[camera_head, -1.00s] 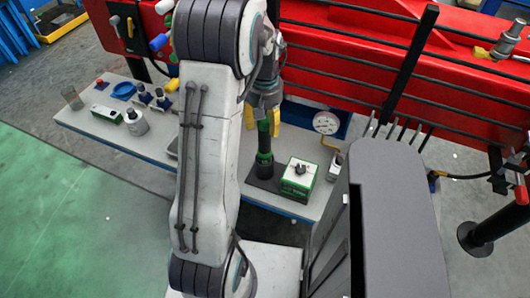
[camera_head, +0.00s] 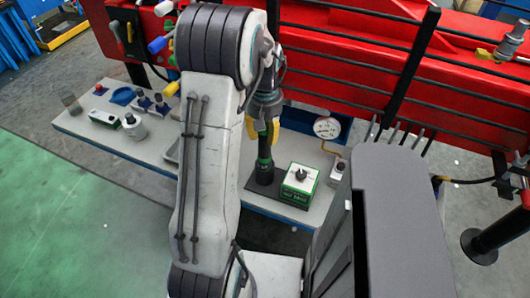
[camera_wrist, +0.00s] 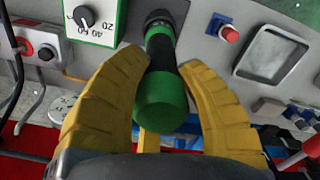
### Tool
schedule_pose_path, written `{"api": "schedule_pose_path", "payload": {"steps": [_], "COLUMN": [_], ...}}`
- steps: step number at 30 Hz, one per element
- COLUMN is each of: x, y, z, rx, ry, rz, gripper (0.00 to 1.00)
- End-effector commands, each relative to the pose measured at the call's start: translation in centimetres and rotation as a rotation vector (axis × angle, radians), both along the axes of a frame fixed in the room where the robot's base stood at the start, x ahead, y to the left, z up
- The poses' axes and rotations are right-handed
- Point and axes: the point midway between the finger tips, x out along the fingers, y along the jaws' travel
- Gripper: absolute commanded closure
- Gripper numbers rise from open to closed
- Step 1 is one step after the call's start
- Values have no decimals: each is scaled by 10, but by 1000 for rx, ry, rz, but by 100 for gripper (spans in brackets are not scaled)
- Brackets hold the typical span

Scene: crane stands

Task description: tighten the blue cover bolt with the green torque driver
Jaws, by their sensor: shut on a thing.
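The green torque driver (camera_head: 264,170) is green and black and stands upright on the dark plate at the bench's front edge. In the wrist view its green handle end (camera_wrist: 160,103) is nearest me and its dark end points away. My gripper (camera_head: 262,128), with yellow fingers, is around the driver's upper part from above. In the wrist view the gripper (camera_wrist: 162,62) has one finger on each side of the driver, shut on it. A blue cylindrical piece (camera_head: 158,44) on the red machine may be the blue cover bolt; I cannot be sure.
A green-and-white box with a dial (camera_head: 299,182) stands right of the driver. A round gauge (camera_head: 326,127) is behind it. The red machine (camera_head: 345,60) spans the back.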

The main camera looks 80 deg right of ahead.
Motion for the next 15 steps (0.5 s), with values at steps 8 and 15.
{"api": "schedule_pose_path", "payload": {"steps": [8, 15], "x": [0, 0], "y": [0, -1], "z": [0, 2], "rx": [1, -3], "ry": [0, 0], "rz": [0, 0], "gripper": [100, 100]}}
